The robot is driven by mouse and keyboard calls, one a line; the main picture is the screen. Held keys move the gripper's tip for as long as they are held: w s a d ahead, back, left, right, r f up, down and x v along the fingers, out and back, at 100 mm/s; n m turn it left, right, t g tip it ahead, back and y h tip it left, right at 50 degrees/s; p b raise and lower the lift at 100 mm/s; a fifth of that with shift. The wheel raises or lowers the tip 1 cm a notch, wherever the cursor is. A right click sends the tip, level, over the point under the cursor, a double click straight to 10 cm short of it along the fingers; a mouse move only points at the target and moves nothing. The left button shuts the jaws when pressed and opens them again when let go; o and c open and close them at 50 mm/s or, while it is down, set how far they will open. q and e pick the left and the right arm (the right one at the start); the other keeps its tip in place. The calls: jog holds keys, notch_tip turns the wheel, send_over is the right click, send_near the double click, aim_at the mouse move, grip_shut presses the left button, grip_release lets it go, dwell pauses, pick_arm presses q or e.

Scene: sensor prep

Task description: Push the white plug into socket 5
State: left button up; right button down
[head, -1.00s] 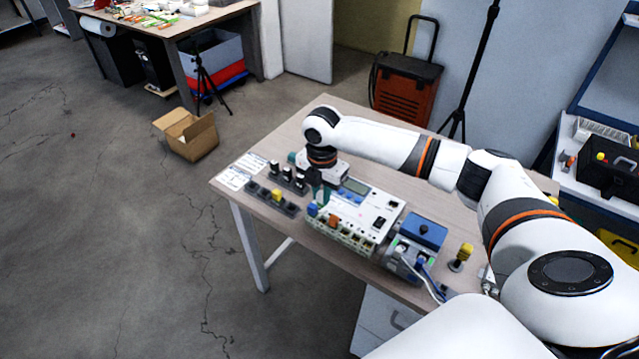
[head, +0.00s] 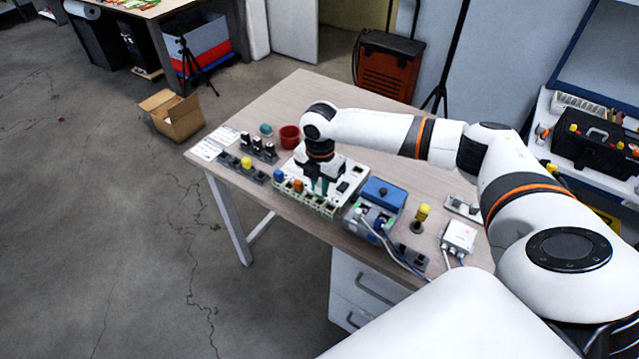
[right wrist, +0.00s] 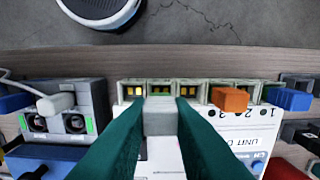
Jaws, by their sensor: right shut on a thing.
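The white control unit (head: 356,172) lies on the table with a row of sockets along its front edge. A blue plug (head: 279,175) and an orange plug (head: 298,186) sit in that row. My right gripper (head: 322,187) is over the unit's front edge. In the right wrist view its green fingers (right wrist: 160,110) are shut on the white plug (right wrist: 159,122). The plug's end is at the socket row, in line with the middle of three open sockets (right wrist: 160,90) left of the orange plug (right wrist: 230,99). I cannot tell whether it has entered. My left gripper is not in view.
A blue-topped device (head: 383,192) with cables stands right of the unit. A yellow-topped post (head: 422,214) and a white box (head: 459,236) are farther right. The back tabletop is clear.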

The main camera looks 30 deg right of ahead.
jog(key=shift+f, duration=0.35)
jog(key=shift+w, duration=0.1)
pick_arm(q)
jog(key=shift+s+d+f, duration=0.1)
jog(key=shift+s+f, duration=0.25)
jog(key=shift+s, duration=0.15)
pick_arm(e)
jog(key=shift+r, duration=0.1)
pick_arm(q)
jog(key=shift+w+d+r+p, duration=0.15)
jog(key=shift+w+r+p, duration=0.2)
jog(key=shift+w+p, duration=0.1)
pick_arm(e)
jog(key=shift+f, duration=0.25)
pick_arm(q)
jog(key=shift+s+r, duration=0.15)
pick_arm(e)
jog(key=shift+f, duration=0.3)
pick_arm(q)
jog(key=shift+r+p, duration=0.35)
jog(key=shift+p, duration=0.15)
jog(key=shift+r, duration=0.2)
pick_arm(e)
jog(key=shift+f, duration=0.1)
